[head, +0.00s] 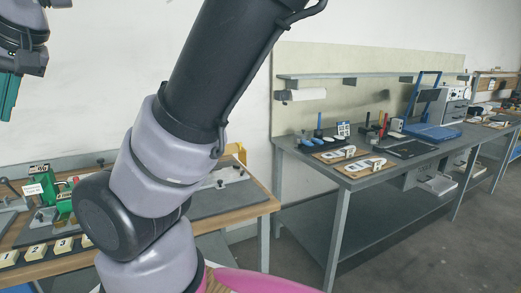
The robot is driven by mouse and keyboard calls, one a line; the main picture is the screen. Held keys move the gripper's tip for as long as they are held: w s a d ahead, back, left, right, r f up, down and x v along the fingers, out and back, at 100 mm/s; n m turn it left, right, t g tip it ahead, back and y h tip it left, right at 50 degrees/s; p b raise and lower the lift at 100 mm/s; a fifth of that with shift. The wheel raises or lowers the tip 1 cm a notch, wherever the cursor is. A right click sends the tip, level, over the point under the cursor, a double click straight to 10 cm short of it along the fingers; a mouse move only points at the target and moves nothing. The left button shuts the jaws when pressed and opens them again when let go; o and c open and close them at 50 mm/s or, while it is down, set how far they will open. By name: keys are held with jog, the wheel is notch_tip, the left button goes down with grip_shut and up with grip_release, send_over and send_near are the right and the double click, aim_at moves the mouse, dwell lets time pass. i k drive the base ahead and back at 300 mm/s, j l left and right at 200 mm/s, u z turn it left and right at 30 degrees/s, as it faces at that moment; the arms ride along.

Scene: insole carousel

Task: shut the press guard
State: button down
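My gripper (8,95) shows only in part at the upper left edge, in the air above and away from the left bench. A teal finger points down. The rest is cut off by the picture edge, so I cannot tell whether it is open. A small green machine (62,202) with a red part stands on the left bench beside my arm. It may be the press. I cannot make out a guard on it. My arm crosses the middle of the view and hides part of the bench.
The left wooden-edged bench (262,206) carries numbered blocks (62,246) in a row at its front. A long grey workbench (345,181) on the right holds tools, boards and a blue-framed device (430,130). Grey floor (400,255) lies clear at the lower right.

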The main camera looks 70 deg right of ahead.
aim_at(236, 148)
jog(key=z, duration=1.85)
jog(key=i+l, duration=0.35)
jog(key=i+l+u, duration=0.1)
jog(key=i+l, duration=0.2)
jog(key=l, duration=0.2)
